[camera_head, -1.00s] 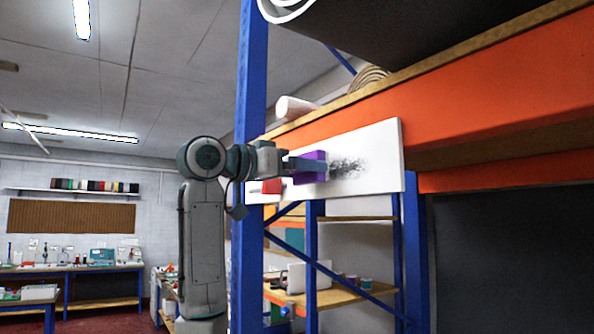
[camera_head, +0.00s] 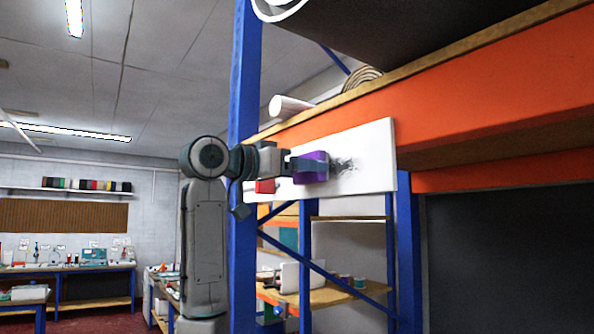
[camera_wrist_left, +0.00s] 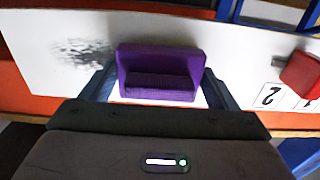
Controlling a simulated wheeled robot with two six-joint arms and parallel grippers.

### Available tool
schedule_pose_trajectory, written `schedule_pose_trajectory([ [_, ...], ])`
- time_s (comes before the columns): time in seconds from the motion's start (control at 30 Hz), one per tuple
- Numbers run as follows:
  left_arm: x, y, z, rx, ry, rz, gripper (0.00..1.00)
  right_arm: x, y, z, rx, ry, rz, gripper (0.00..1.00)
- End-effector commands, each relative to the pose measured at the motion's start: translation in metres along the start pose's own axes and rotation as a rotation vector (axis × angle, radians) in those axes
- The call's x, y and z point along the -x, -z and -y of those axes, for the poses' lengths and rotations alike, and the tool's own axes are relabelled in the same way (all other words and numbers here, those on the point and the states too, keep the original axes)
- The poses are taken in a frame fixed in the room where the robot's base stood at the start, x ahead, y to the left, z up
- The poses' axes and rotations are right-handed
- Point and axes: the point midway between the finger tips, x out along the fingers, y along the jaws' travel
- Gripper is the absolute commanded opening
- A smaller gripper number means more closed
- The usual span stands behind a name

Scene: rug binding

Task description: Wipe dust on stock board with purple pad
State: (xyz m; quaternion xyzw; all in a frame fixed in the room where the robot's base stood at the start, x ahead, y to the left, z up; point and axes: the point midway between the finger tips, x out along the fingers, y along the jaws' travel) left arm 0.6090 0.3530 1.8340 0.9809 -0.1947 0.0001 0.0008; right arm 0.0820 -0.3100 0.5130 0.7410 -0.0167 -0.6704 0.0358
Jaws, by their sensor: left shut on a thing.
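The purple pad (camera_head: 312,168) is held in my left gripper (camera_head: 296,165), its face against or very close to the white stock board (camera_head: 372,140). In the left wrist view the pad (camera_wrist_left: 160,72) sits between the two fingers of the left gripper (camera_wrist_left: 160,88). A dark dust smudge (camera_head: 346,172) lies on the board just right of the pad in the head view; in the left wrist view the dust (camera_wrist_left: 82,54) is left of the pad. Whether the pad touches the board is hard to tell. My right gripper is not in view.
A blue post (camera_head: 245,80) stands beside my arm.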

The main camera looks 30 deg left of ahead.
Motion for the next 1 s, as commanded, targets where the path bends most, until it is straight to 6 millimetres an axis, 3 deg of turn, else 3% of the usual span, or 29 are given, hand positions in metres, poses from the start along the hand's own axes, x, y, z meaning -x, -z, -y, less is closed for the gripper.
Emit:
schedule_pose_trajectory([
  [0.3, 0.002, 0.001, -0.027, -0.002, -0.002, -0.003, 0.63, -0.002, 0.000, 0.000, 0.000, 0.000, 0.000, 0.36],
  [0.57, 0.002, 0.001, -0.036, -0.002, -0.001, -0.002, 0.63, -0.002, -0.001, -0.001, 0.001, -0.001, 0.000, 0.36],
  [1.0, -0.001, 0.001, -0.067, -0.001, -0.002, -0.002, 0.63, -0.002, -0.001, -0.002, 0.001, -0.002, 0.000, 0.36],
])
